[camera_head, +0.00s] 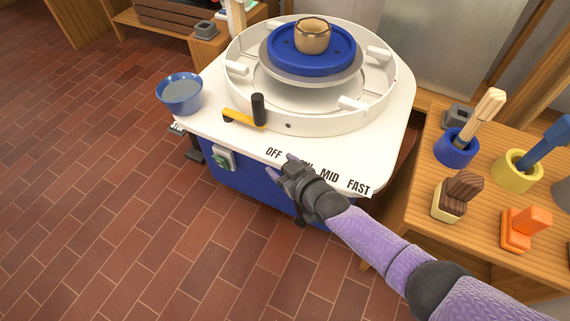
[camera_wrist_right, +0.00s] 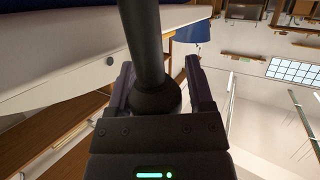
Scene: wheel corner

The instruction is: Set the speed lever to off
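The OFF, MID and FAST labels (camera_head: 330,176) run along the wheel table's front edge (camera_head: 220,133). The label between OFF and MID is partly covered. My right gripper (camera_head: 279,164) is at this edge, just below OFF and the covered label. In the right wrist view, a dark rod with a rounded collar (camera_wrist_right: 146,45), apparently the speed lever, stands between the spread fingers (camera_wrist_right: 160,85). I cannot tell whether they touch it. In the head view my gripper hides this rod. My left gripper is not in view.
A yellow bar with a black upright knob (camera_head: 258,110) and a blue bowl (camera_head: 181,94) are on the tabletop. A wooden side table (camera_head: 415,222) with tools stands at right. The brick floor at left is clear.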

